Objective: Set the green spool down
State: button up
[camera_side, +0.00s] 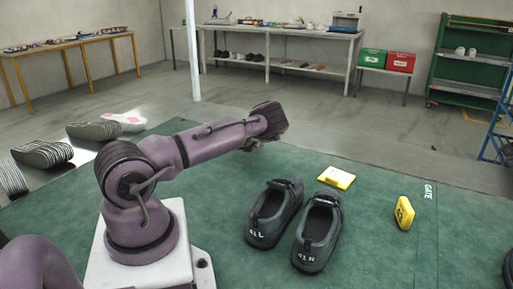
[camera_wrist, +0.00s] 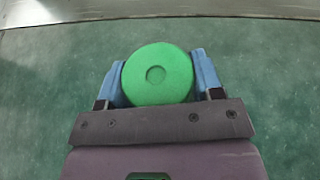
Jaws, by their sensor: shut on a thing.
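The green spool (camera_wrist: 158,78) shows in the wrist view as a round green disc with a small dimple in its middle. My gripper (camera_wrist: 159,80) is shut on it, with one blue finger against its left side and one against its right. Green mat shows around the spool, and I cannot tell its height above the mat. In the side view the spool and the fingers are hidden behind my wrist and forearm.
Two dark shoes, marked 41 L (camera_side: 272,213) and 41 R (camera_side: 319,232), stand on the green mat (camera_side: 400,262). Striped shoes (camera_side: 42,153) stand at the left. The mat's right front is clear.

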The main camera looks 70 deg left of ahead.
aim_at(256, 153)
jog(key=shift+w+a+f, duration=0.2)
jog(key=shift+a+f, duration=0.1)
jog(key=shift+f, duration=0.15)
jog(key=shift+w+a+f, duration=0.2)
jog(key=shift+a+f, duration=0.05)
jog(key=shift+f, duration=1.65)
jog(key=shift+f, duration=0.1)
jog(key=o, duration=0.9)
jog(key=shift+o, duration=0.2)
